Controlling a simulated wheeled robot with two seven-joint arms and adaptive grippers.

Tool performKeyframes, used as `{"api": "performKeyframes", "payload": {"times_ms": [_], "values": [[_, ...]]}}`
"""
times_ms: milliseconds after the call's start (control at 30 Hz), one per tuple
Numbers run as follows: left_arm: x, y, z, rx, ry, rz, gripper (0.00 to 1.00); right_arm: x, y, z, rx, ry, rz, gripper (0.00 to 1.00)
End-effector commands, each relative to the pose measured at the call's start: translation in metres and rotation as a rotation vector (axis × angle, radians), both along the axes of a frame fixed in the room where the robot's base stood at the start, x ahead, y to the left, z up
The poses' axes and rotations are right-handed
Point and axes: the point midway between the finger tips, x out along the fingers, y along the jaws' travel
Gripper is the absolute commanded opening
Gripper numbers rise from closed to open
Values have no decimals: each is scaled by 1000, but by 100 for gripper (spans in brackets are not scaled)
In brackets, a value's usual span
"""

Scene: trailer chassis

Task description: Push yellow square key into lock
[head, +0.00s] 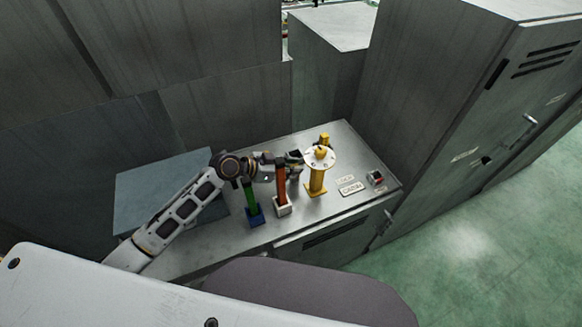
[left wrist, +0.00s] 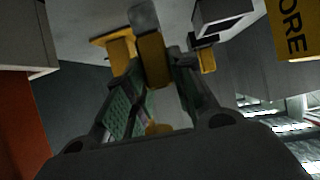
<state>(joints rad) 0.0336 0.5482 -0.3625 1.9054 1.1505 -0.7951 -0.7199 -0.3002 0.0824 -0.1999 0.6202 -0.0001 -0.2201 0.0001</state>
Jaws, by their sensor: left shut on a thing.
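My left gripper (head: 300,158) reaches in from the left, just left of a white round disc (head: 331,160) on a yellow post (head: 316,182). In the left wrist view my left gripper (left wrist: 152,75) is shut on a yellow block with a grey end, which looks like the yellow key (left wrist: 154,62). More yellow parts (left wrist: 121,53) show beside the fingers. In the head view small yellow pieces (head: 324,139) show at the disc. I cannot tell which part is the lock or whether the key is inside it. My right gripper is out of view.
A green upright piece in a blue base (head: 255,219) and a red upright piece in a white base (head: 283,209) stand left of the post, close under my arm. A label plate (head: 351,189) and a small red-and-grey box (head: 376,178) lie right. Tall grey cabinets (head: 440,80) surround the bench.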

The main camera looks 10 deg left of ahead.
Motion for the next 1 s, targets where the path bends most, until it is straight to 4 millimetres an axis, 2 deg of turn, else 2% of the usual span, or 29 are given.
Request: {"api": "performKeyframes", "payload": {"times_ms": [300,333,467,1000], "values": [[0,0,-4,0,0,0,0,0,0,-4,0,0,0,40],[0,0,-3,0,0,0,28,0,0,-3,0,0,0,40],[0,0,-3,0,0,0,45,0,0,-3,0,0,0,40],[0,0,1,0,0,0,46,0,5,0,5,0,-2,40]]}}
